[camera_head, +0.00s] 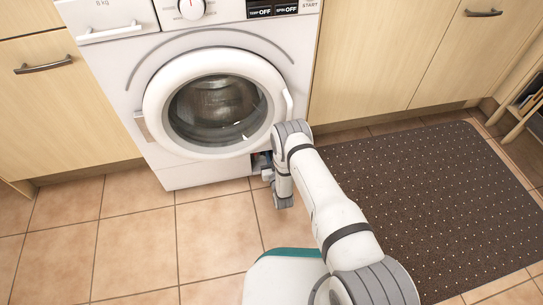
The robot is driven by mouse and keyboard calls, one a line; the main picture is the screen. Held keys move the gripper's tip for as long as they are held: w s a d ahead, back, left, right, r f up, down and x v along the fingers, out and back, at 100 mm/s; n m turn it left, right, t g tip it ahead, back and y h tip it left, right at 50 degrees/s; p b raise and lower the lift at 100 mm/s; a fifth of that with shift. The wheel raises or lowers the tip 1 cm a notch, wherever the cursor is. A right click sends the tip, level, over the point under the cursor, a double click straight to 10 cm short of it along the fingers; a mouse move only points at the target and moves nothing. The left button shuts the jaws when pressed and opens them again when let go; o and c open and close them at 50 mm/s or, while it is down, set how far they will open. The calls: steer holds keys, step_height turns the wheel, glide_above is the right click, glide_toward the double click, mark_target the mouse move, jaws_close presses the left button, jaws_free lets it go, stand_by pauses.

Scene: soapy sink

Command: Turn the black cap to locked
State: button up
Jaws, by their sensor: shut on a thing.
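The white washing machine (160,178) stands at the back, with a small dark opening (257,160) low on its front at the right. My arm reaches down to this opening, and my gripper (265,168) is at its mouth, small and partly hidden by my own wrist. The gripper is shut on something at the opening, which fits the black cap. The cap itself cannot be made out behind the gripper, so its turn position cannot be told.
The round washer door (215,104) is closed just above my wrist, with its handle (287,105) close to my arm. Wooden cabinets (380,60) flank the machine. A dark dotted mat (430,190) lies at the right. The tiled floor (130,235) at the left is clear.

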steer(key=shift+m, duration=0.3)
jaws_close()
steer(key=m, duration=0.3)
steer(key=shift+w+d+f+m, duration=0.1)
steer(key=shift+d+m, duration=0.2)
steer(key=shift+d, duration=0.05)
steer(key=m, duration=0.4)
steer(key=shift+d+f+m, duration=0.2)
steer(key=shift+d+m, duration=0.05)
steer(key=shift+m, duration=0.05)
steer(key=m, duration=0.4)
steer(key=shift+w+d+f+m, duration=0.15)
steer(key=shift+d+f+m, duration=0.1)
steer(key=shift+f+m, duration=0.25)
steer(key=shift+m, duration=0.9)
steer(key=shift+f+m, duration=0.15)
steer(key=shift+m, duration=0.95)
steer(key=o, duration=0.7)
jaws_free()
